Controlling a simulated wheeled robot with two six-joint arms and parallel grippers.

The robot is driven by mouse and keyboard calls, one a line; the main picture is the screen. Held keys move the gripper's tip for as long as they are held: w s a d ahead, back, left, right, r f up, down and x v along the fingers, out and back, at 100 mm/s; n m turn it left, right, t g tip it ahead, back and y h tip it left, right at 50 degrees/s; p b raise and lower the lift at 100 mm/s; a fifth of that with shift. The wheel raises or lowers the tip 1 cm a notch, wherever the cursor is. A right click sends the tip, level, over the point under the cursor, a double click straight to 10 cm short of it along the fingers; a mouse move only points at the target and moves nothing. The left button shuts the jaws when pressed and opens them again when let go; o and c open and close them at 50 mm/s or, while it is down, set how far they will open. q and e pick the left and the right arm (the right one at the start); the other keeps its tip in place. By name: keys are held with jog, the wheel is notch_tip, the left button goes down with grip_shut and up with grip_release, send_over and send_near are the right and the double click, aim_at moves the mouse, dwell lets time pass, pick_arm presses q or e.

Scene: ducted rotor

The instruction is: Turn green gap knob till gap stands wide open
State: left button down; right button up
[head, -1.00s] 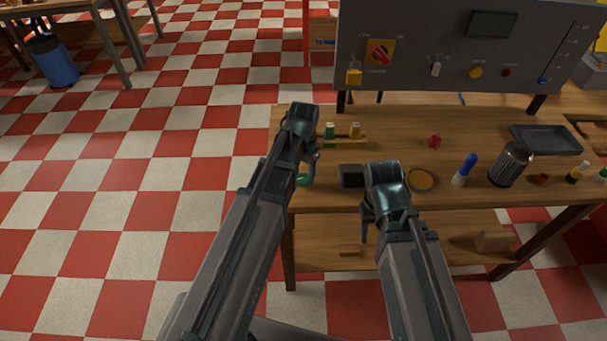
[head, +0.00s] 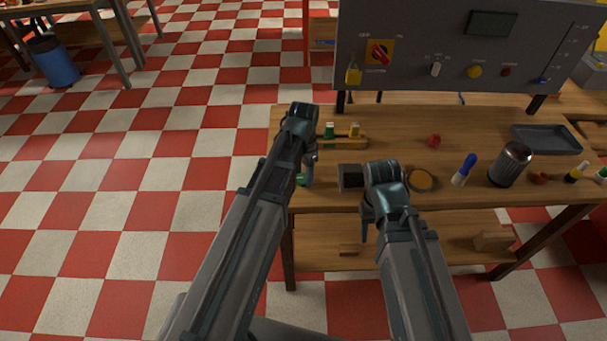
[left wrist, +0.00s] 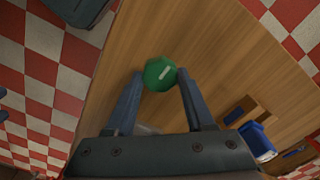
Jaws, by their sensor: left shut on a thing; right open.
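The green gap knob (left wrist: 160,74) sits on the wooden table top, with a short white line on its face, tilted up to the right in the left wrist view. In the head view only a bit of the knob (head: 300,181) shows beside my left gripper (head: 308,180). The fingers of my left gripper (left wrist: 160,76) are shut on the knob, one on each side. My right gripper (head: 365,223) is open at the table's front edge, partly hidden by its own wrist. I cannot make out the gap itself.
A wooden rack with bottles (head: 350,142) stands just behind the left gripper. A red knob (head: 434,141), a blue-handled tool (head: 464,169), a dark ribbed cylinder (head: 510,165) and a grey tray (head: 545,139) lie to the right. A grey control panel (head: 455,50) rises behind.

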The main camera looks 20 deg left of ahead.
aim_at(304, 178)
pick_arm(q)
jog(key=shift+c, duration=1.3)
grip_release()
notch_tip(304, 178, up, 14)
jog(key=p, duration=1.4)
jog(key=shift+f, duration=0.15)
jog(key=s+d+f+n+b, duration=0.1)
jog(key=s+d+b, duration=0.1)
jog(key=s+d, duration=0.3)
jog(key=s+d+f+n+y+b, duration=0.1)
jog(key=s+d+f+n+b, duration=0.1)
jog(key=s+d, duration=0.3)
jog(key=s, duration=0.4)
jog(key=shift+s+d+f+n, duration=0.15)
jog(key=shift+f+n, duration=0.1)
jog(key=shift+n, duration=0.05)
